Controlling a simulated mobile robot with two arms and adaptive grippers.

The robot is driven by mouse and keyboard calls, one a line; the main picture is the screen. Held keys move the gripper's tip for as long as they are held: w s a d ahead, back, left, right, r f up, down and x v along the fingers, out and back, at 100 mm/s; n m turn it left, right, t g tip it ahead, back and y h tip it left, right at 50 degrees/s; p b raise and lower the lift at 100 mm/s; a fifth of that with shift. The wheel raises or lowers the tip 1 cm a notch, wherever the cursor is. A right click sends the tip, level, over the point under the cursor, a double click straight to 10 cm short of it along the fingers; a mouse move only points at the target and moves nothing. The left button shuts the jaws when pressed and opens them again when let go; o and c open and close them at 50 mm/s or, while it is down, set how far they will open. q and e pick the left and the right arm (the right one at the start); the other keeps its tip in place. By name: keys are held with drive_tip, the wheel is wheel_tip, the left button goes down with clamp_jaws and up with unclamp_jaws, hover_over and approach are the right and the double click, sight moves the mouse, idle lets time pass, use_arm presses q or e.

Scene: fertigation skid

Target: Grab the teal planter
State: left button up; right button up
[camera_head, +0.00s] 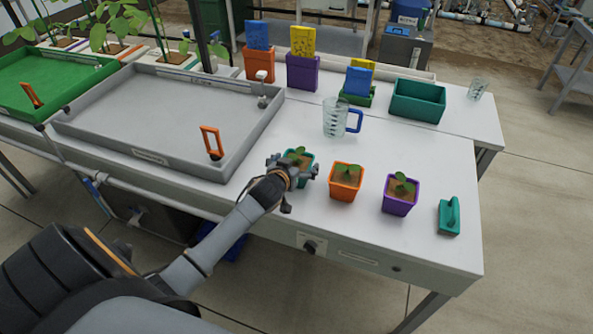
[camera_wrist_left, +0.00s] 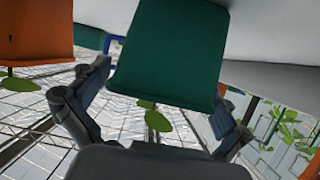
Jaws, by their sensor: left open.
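The teal planter (camera_head: 306,160) stands upright on the white bench with a small seedling in it. My left gripper (camera_head: 292,172) is over its near side and hides much of it. In the left wrist view, which is upside down, the teal planter (camera_wrist_left: 170,50) fills the space between the two open fingers of my left gripper (camera_wrist_left: 165,95). A finger lies on each side of it, and I cannot tell whether either touches. Its seedling hangs below it in that picture. My right gripper is not in view.
An orange planter (camera_head: 346,181) stands close to the right, then a purple planter (camera_head: 400,195) and a teal handled tool (camera_head: 449,216). A grey tray (camera_head: 228,155) lies close on the left. A measuring jug (camera_head: 335,118) and teal bin (camera_head: 418,100) stand behind.

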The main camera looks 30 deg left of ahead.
use_arm(q)
drive_tip(key=c, duration=1.2)
drive_tip(key=shift+o, duration=0.2)
